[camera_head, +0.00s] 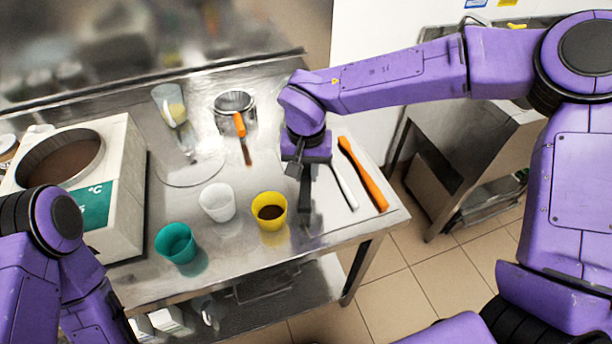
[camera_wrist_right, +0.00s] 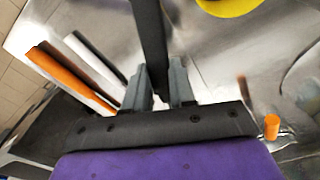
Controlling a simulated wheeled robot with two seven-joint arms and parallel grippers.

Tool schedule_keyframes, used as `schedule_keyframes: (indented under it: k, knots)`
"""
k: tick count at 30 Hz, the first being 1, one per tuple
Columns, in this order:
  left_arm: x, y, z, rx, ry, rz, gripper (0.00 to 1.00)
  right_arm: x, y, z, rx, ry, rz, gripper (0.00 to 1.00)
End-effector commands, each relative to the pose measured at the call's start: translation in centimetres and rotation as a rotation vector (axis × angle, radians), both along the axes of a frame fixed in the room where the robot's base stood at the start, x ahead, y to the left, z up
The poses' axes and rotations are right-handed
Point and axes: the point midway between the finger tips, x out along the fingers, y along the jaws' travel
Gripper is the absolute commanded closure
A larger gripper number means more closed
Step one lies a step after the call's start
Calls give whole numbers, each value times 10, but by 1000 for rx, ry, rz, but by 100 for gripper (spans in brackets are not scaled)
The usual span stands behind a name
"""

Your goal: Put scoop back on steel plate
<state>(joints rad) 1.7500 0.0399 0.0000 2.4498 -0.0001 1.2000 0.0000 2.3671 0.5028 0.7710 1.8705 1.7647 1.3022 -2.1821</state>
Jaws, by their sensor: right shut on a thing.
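My right gripper (camera_head: 304,172) is over the right part of the steel table, pointing down. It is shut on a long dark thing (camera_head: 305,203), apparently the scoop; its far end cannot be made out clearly. In the right wrist view, the dark bar (camera_wrist_right: 150,35) runs up from between the fingers (camera_wrist_right: 160,88). A round shiny plate (camera_head: 188,183), which may be the steel plate, lies flat left of the gripper, apart from it. Its rim partly shows in the wrist view (camera_wrist_right: 288,83). My left arm shows at lower left; its gripper is out of view.
A yellow cup (camera_head: 270,212) with dark contents stands just left of the gripper. White (camera_head: 217,203) and teal (camera_head: 175,243) cups stand further left. An orange-handled tool (camera_head: 363,175) and a white one (camera_head: 343,186) lie to the right. A metal pot (camera_head: 235,110) stands behind.

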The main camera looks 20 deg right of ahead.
Motion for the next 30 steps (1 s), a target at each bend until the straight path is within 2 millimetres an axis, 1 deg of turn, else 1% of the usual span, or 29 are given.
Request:
schedule_keyframes:
  k: [1,4,15,16,17,18,27,29,30]
  knots:
    - [0,0,0,0,0,0,60,-2,1,-11,-3,4,4,100]
    - [0,0,0,0,0,0,60,-2,1,-24,-1,3,4,100]
    - [0,0,2,0,0,0,60,-2,2,-28,1,2,2,100]
    - [0,0,1,0,0,0,60,-2,2,-29,1,2,2,72]
    - [0,0,1,0,0,0,60,-2,2,-29,1,2,2,62]
    - [0,0,1,0,0,0,60,-2,2,-29,1,2,2,50]
    - [0,0,0,0,0,0,60,-2,1,-28,0,0,2,50]
    - [0,0,-1,0,0,0,60,-2,1,-23,0,-1,1,50]
    - [0,0,0,0,0,0,60,-2,2,-17,0,-1,2,50]
